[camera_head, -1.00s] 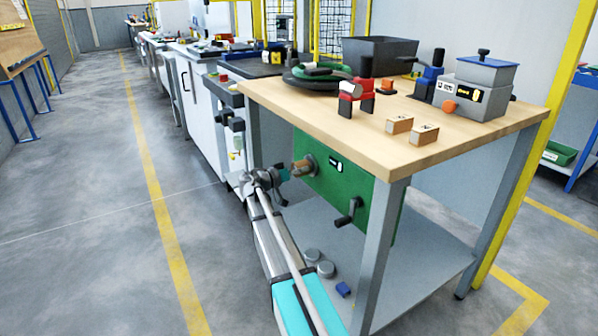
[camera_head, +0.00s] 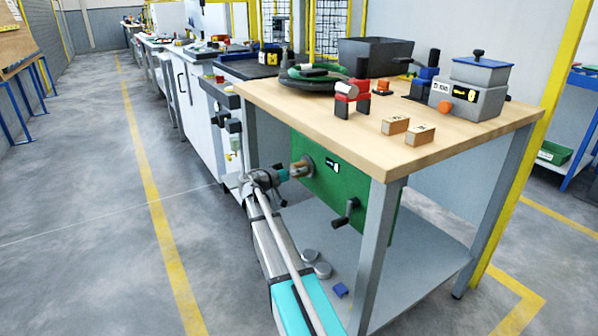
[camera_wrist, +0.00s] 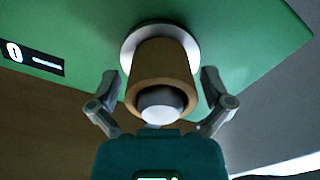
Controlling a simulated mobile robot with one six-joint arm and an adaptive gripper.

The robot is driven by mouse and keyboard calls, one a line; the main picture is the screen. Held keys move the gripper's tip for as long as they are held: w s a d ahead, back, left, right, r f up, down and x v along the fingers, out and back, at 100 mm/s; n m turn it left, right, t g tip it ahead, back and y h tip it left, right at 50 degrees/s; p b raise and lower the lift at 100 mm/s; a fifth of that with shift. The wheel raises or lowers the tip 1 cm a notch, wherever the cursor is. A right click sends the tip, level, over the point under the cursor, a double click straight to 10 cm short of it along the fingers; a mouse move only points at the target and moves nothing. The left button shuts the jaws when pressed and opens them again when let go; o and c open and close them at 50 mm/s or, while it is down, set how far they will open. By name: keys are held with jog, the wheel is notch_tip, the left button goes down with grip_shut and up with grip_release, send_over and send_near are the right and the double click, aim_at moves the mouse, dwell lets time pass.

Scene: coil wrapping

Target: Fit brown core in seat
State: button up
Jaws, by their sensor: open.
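The brown core (camera_wrist: 162,75) is a short hollow cylinder on the front of the green panel. In the wrist view it sits against a pale round seat (camera_wrist: 131,44), and a grey rounded end (camera_wrist: 160,103) shows inside its opening. My gripper (camera_wrist: 157,84) is open, with one finger on each side of the core and visible gaps between. In the head view the brown core (camera_head: 299,169) sticks out from the green panel (camera_head: 338,190), and my gripper (camera_head: 286,174) is just left of it. Whether the core is fully against the seat is hard to tell.
A black crank handle (camera_head: 344,213) sticks out from the panel, lower right of the core. The wooden tabletop (camera_head: 440,150) above holds two small boxes and several other things. Grey discs (camera_head: 316,263) and a blue block (camera_head: 340,290) lie on the lower shelf.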

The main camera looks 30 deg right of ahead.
jog(key=shift+a, duration=0.2)
jog(key=a, duration=1.1)
jog(key=shift+s+a, duration=0.2)
jog(key=shift+a, duration=0.15)
jog(key=shift+s, duration=0.1)
dwell(0.6)
jog(key=s+a+f+n+y+p, duration=0.3)
jog(key=s+y+p, duration=0.15)
jog(key=s, duration=0.25)
jog(key=s+a+f+n+y+p, duration=0.3)
jog(key=s+f+y, duration=0.15)
jog(key=s, duration=0.25)
jog(key=s+a+r+n+y+p, duration=0.2)
jog(key=s+a+n+y+p, duration=0.4)
jog(key=s+a+y, duration=0.5)
notch_tip(320, 180, up, 37)
jog(key=a+h+p, duration=0.2)
jog(key=p, duration=3.5)
jog(key=shift+s+r+g, duration=0.15)
jog(key=shift+r+g, duration=0.05)
jog(key=shift+g, duration=0.1)
jog(key=shift+a, duration=0.1)
